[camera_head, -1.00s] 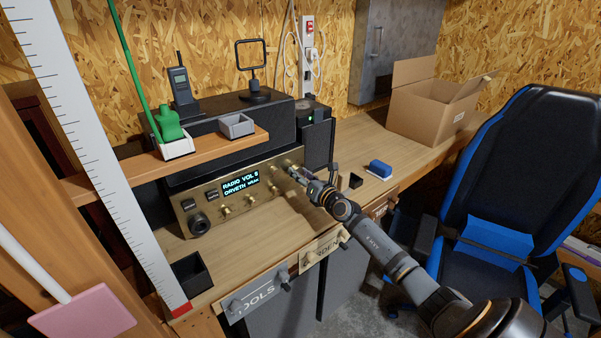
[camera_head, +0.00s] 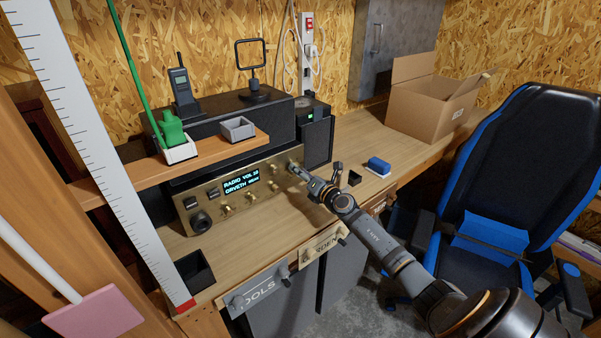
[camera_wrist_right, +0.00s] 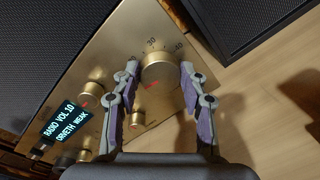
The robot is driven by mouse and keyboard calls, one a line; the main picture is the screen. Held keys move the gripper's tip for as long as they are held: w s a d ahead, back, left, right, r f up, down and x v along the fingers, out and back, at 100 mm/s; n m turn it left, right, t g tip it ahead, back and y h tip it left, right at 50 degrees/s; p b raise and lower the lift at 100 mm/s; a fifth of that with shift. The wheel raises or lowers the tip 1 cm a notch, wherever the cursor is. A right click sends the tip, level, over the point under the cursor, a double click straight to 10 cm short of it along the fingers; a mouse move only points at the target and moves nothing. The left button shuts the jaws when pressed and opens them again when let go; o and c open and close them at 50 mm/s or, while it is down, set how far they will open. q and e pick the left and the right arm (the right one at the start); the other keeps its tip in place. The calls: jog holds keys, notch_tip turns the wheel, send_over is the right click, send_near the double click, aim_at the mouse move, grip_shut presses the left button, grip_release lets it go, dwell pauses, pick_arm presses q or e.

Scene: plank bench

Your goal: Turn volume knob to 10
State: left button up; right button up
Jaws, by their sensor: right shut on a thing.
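The brass radio (camera_head: 215,207) stands on the bench under the shelf. Its lit display (camera_head: 241,182) reads RADIO VOL 10 and ORVETH WEAK; the display also shows in the right wrist view (camera_wrist_right: 62,125). My right gripper (camera_head: 293,168) is at the right end of the radio's front. In the right wrist view my right gripper (camera_wrist_right: 158,85) has its fingers on both sides of a large round brass knob (camera_wrist_right: 160,72), shut on it. The knob has a red mark, and the numbers 30 and 40 show beside it. My left gripper is not in view.
Smaller knobs (camera_head: 226,211) line the radio's front. A blue block (camera_head: 379,166) and a small black holder (camera_head: 354,178) are to the right. A cardboard box (camera_head: 430,105) stands farther back. A blue and black chair (camera_head: 505,170) is at the right.

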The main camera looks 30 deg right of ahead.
jog(key=shift+f, duration=0.1)
jog(key=o, duration=1.1)
jog(key=shift+o, duration=0.2)
jog(key=s, duration=1.1)
jog(key=shift+d, duration=0.2)
jog(key=shift+s+r, duration=0.25)
jog(key=shift+s, duration=0.25)
